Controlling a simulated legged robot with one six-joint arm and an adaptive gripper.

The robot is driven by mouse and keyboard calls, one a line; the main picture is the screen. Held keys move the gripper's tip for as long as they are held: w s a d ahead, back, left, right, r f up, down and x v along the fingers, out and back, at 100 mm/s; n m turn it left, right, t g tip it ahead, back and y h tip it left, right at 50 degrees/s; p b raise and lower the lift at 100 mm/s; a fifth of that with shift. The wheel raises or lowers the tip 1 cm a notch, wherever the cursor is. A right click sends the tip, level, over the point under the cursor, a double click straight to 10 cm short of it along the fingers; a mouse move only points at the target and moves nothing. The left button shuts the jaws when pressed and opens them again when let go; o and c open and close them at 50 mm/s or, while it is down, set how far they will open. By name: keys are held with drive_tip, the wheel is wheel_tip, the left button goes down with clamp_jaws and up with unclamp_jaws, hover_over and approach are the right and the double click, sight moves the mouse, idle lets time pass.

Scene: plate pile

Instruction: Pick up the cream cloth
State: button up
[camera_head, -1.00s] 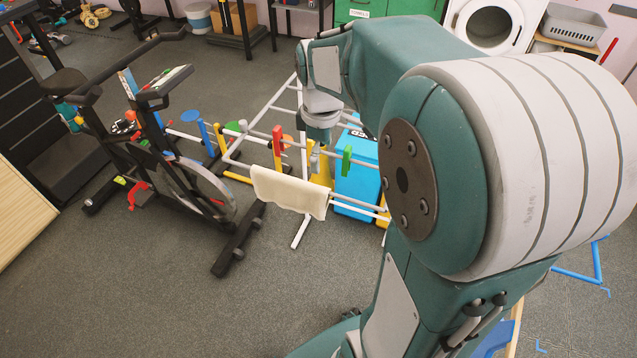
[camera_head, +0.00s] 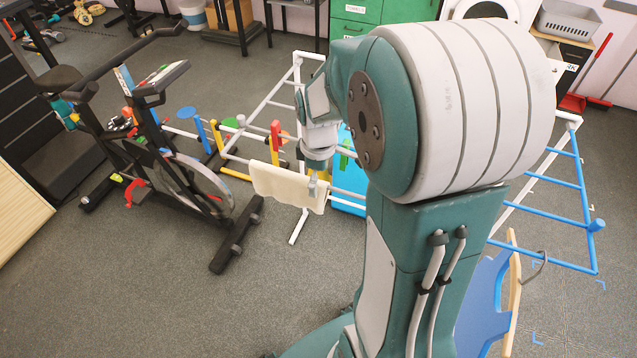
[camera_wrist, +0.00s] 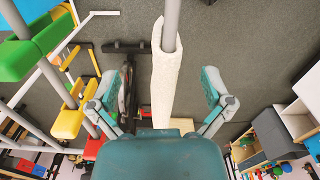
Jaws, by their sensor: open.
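The cream cloth (camera_head: 277,186) hangs over a rail of the white drying rack (camera_head: 257,113) in the head view. In the wrist view the cloth (camera_wrist: 163,85) is wrapped over the grey rail and runs between my spread fingers. My gripper (camera_wrist: 164,98) is open, one finger on each side of the cloth, with gaps between them. In the head view my gripper (camera_head: 318,178) is at the cloth's right end; my arm hides part of the rack. I cannot tell whether any part touches the cloth.
An exercise bike (camera_head: 165,165) stands left of the rack. Coloured posts, such as a red and yellow one (camera_head: 275,142), stand close behind the cloth. A blue box (camera_head: 347,190) is just right of it. The floor in front is clear.

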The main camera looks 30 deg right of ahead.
drive_tip(key=shift+d+f, duration=0.1)
drive_tip(key=shift+d, duration=0.05)
drive_tip(key=shift+f, duration=1.4)
clamp_jaws()
drive_tip(key=shift+r, duration=0.1)
drive_tip(key=shift+w, duration=0.15)
